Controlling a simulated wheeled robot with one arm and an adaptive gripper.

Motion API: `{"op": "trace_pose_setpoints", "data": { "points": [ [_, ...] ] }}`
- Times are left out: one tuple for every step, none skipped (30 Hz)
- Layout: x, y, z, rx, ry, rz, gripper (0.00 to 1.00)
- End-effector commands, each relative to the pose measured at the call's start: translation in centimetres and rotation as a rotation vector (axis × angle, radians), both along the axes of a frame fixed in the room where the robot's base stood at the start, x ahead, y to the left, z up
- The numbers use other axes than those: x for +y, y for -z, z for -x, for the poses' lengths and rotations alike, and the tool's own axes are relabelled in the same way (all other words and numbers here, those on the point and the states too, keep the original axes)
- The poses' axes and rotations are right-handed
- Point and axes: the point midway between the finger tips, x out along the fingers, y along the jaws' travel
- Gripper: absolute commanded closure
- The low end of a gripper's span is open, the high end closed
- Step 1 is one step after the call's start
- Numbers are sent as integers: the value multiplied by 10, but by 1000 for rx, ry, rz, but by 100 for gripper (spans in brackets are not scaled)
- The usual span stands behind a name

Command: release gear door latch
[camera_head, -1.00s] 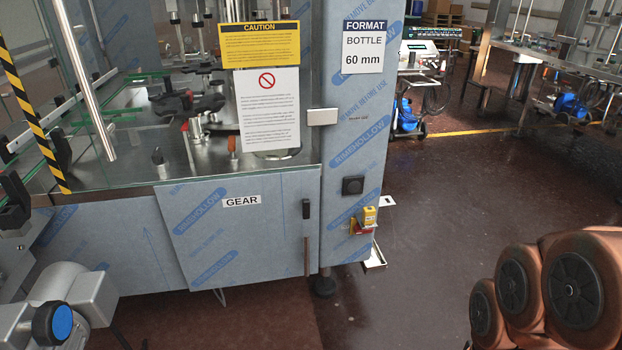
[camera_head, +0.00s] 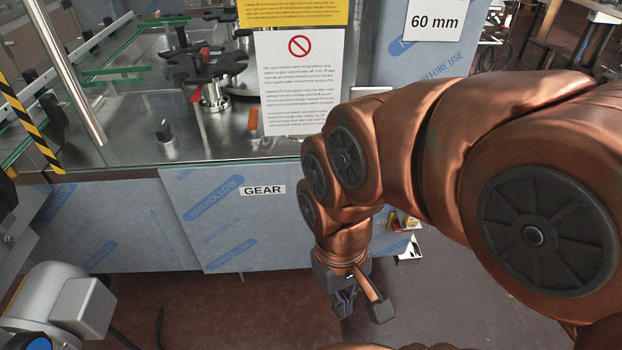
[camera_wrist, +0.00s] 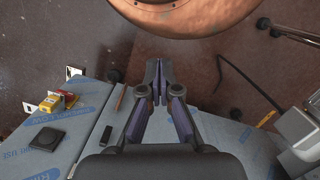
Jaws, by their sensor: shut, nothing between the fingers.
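The blue film-wrapped door labelled GEAR (camera_head: 220,225) is on the cabinet front and looks closed. My arm hides its right side and the latch in the head view. In the wrist view, a black latch handle (camera_wrist: 105,136) lies on the panel left of my gripper, with a thin brown rod (camera_wrist: 120,98) beyond it. My gripper (camera_wrist: 157,82) is shut and empty, its fingertips together and apart from the latch. In the head view, my gripper (camera_head: 345,303) hangs low in front of the cabinet, near the door's right side.
A black knob (camera_wrist: 46,139) and a yellow and red switch (camera_wrist: 57,102) sit left of the latch. Glass guarding with notices (camera_head: 300,80) rises above the door. A grey motor (camera_head: 70,300) stands at the lower left. Floor (camera_head: 240,310) is open before the cabinet.

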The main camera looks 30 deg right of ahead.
Motion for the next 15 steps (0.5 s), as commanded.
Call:
{"op": "trace_pose_setpoints", "data": {
  "points": [
    [0,0,0,0,0,0,100],
    [0,0,0,0,0,0,100],
    [0,0,0,0,0,0,100],
    [0,0,0,0,0,0,100],
    [0,0,0,0,0,0,100],
    [0,0,0,0,0,0,100],
    [0,0,0,0,0,0,100],
    [0,0,0,0,0,0,100],
    [0,0,0,0,0,0,100],
    [0,0,0,0,1,0,100],
    [0,0,-1,1,2,-1,100],
    [1,0,-2,2,8,-3,100],
    [1,0,-4,3,14,-6,100],
    [2,0,-7,5,23,-10,100],
    [3,-1,-11,7,38,-17,100]
  ]
}}
